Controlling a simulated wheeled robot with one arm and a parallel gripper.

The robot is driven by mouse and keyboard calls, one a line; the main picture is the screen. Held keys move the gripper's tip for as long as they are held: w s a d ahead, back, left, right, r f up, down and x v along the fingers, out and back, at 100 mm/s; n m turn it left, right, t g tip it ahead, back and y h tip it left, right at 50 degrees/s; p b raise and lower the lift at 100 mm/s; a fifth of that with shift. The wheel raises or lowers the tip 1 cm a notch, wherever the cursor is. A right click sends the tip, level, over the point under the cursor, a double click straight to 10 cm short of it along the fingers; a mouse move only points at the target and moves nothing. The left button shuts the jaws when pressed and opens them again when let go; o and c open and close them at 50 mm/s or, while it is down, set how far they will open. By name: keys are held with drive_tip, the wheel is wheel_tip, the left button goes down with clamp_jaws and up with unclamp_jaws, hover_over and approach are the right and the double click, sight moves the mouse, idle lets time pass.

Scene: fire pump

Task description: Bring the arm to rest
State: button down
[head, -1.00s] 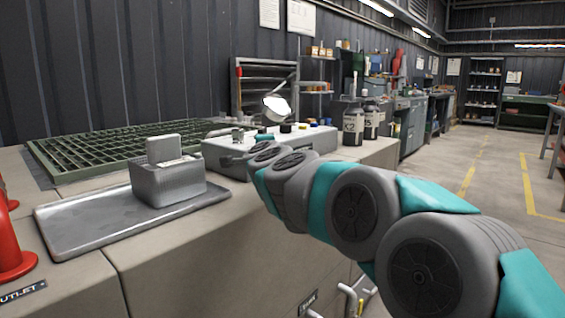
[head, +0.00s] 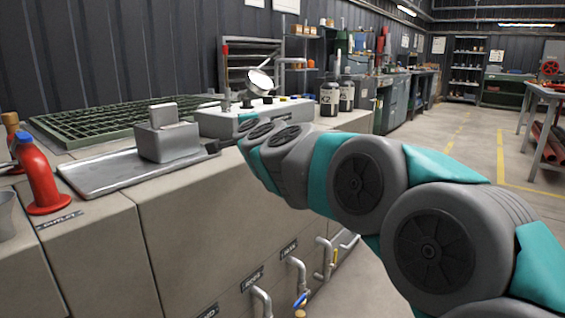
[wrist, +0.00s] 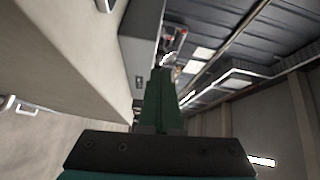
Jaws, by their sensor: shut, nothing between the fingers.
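My arm (head: 358,180) reaches from the lower right of the head view toward the counter, its links bent in a row. Its far end is by the grey control box (head: 215,123) and overlaps it in the picture; I cannot tell whether they touch. My gripper shows in the wrist view (wrist: 160,75), its green fingers together with nothing between them. In the head view the gripper is not clearly made out.
Open floor (head: 465,165) lies to the right.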

drive_tip(key=s+d+f+n+g+p, duration=0.1)
drive_tip(key=s+d+f+n+g, duration=0.2)
drive_tip(key=s+f, duration=0.4)
drive_tip(key=s+d+f+n+g+y, duration=0.1)
drive_tip(key=s+f+n+g, duration=0.4)
drive_tip(key=s, duration=0.4)
drive_tip(key=s+d+f+n+g+p, duration=0.1)
drive_tip(key=s+d+f+n+g, duration=0.1)
drive_tip(key=s+f+n, duration=0.35)
drive_tip(key=s+d+f+g+h, duration=0.2)
drive_tip(key=s+d, duration=0.4)
drive_tip(key=s, duration=0.3)
drive_tip(key=s+d+f+g+h+p, duration=0.1)
drive_tip(key=s+d+f+g, duration=0.3)
drive_tip(key=s, duration=0.6)
drive_tip(key=s+d+f+g+h, duration=0.2)
drive_tip(key=s+d+f, duration=0.5)
drive_tip(key=s, duration=0.3)
drive_tip(key=shift+s+d+f+g+h, duration=0.3)
drive_tip(key=shift+d+g, duration=0.1)
drive_tip(key=shift+d, duration=0.3)
